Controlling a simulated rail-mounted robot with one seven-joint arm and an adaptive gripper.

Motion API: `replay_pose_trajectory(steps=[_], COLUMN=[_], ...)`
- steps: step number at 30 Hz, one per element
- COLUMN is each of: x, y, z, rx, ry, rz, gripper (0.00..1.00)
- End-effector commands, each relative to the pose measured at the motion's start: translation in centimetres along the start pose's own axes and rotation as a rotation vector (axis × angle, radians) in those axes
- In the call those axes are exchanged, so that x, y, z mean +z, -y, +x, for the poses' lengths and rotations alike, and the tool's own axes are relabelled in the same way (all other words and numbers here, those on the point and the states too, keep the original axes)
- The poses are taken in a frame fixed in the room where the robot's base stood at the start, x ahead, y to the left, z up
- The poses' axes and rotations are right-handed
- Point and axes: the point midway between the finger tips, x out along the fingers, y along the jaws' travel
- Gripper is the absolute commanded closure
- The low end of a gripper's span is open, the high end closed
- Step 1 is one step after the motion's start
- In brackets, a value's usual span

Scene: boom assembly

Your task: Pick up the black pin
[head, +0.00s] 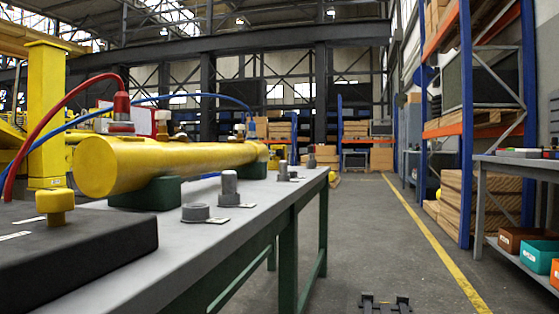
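Several dark grey metal parts stand on the grey table, each beside a small flat tag. The nearest is a short, wide ring-like part (196,212). Behind it stands a taller upright pin (229,187) with a narrower top, the most pin-like dark part. A smaller dark pin (283,170) stands farther back. None looks fully black, so I cannot tell for sure which is the black pin. A dark two-pronged piece at the bottom edge appears to be my gripper (385,302), right of the table and apart from the pins. It is mostly cut off, and its opening is unclear.
A yellow cylinder (165,165) lies on green supports (147,194) along the table (255,205), with red and blue hoses near it. A dark block (75,245) fills the near left. Open floor (365,235) lies right of the table; a bench with bins (515,238) stands far right.

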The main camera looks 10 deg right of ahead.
Motion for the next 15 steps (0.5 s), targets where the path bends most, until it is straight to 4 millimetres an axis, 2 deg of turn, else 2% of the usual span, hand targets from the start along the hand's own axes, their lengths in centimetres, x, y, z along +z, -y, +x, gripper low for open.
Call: replay_pose_trajectory(steps=[15], x=[0.0], y=[0.0], z=[0.0], rx=[0.0], ry=[0.0], rz=[0.0], gripper=[0.62])
